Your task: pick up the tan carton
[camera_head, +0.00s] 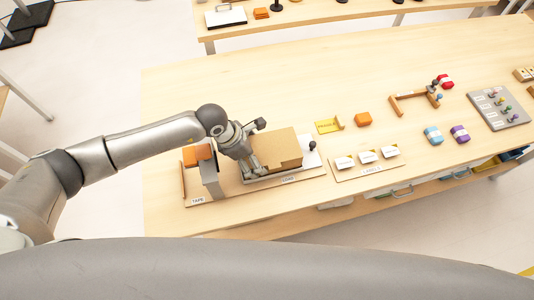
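The tan carton (278,147) rests on a light board on the wooden table, over a white plate at the spot with a small label. My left gripper (257,148) is at the carton's left side. Its fingers are spread, one near the carton's far left corner and one low by its near left corner. I cannot tell whether they touch the carton. My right gripper is not in view.
An orange block on a grey stand (208,178) is close to my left gripper. A label board (366,168) with white cards lies right of the carton. A yellow sign (326,126) and an orange block (363,119) stand beyond. The table's far left is clear.

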